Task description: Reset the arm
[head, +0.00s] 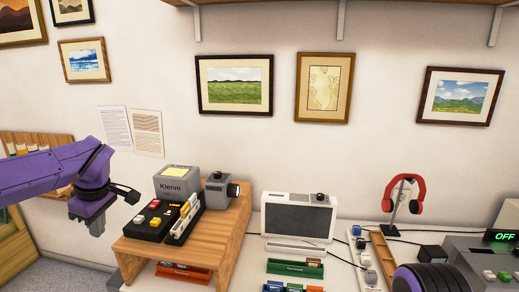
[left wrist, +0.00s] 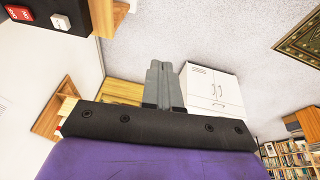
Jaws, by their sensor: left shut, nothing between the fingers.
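My left arm is purple and comes in from the left of the head view. Its left gripper (head: 97,226) hangs in the air, fingers down, to the left of the wooden stand and apart from it. In the left wrist view the two grey fingers of the left gripper (left wrist: 164,75) are together, with nothing between them. The fingers point out over the grey floor. My right gripper is not in view; a dark ribbed part at the bottom right seems to be my own right arm.
A wooden stand (head: 235,222) holds a black button panel (head: 152,221) and a grey Kiervo box (head: 177,183). On the white desk are a grey-screened device (head: 298,218), red headphones (head: 391,196) and a box reading OFF (head: 487,262). Framed prints (head: 234,85) hang on the wall behind.

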